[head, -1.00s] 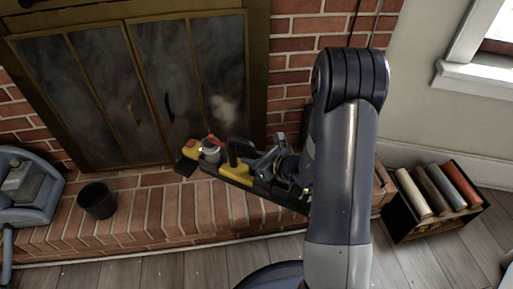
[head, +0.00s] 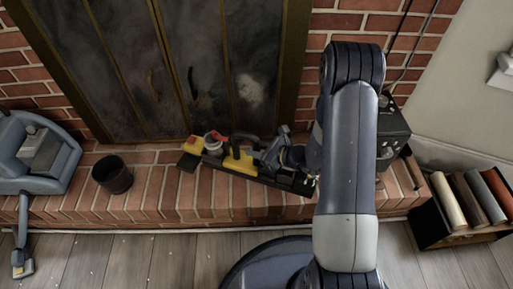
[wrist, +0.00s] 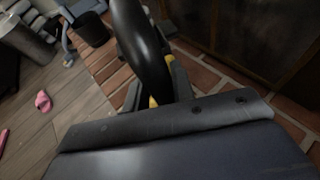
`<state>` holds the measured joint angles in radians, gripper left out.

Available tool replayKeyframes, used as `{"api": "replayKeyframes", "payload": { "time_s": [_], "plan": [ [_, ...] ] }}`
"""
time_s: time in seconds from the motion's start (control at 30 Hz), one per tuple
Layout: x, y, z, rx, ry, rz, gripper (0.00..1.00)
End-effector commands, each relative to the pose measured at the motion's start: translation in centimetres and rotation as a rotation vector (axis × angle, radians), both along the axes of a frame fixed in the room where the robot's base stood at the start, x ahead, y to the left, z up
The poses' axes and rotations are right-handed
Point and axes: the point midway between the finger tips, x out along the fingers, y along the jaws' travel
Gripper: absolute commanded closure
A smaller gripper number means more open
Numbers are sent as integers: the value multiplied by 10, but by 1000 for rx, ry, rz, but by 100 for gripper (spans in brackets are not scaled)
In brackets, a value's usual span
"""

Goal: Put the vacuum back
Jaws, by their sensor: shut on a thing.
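A long black-and-yellow device (head: 240,163), which looks like a hand vacuum, lies across the brick hearth in front of the fireplace doors. It has a red-and-yellow end at left, a grey round part and a black upright handle. My gripper (head: 284,155) is at its right part, partly hidden by my arm. In the wrist view, my gripper (wrist: 155,95) is shut on the device, with yellow showing between the fingers. The black curved handle (wrist: 143,50) fills the foreground. I cannot tell whether the device touches the bricks.
A blue-grey machine (head: 35,155) and a black bucket (head: 112,175) stand at the left. A black box (head: 392,135) stands behind my arm at right. A crate of rolls (head: 465,205) is on the floor at right. A pink thing (wrist: 42,101) lies on the wooden floor.

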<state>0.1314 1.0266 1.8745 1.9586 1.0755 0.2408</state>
Motion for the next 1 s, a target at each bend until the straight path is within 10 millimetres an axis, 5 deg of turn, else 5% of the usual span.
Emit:
{"api": "replayKeyframes", "payload": {
  "time_s": [0.5, 1.0],
  "plan": [
    [1, 0, -47, 4, -5, 0, 100],
    [1, 0, -52, 3, -6, -1, 100]
  ]
}}
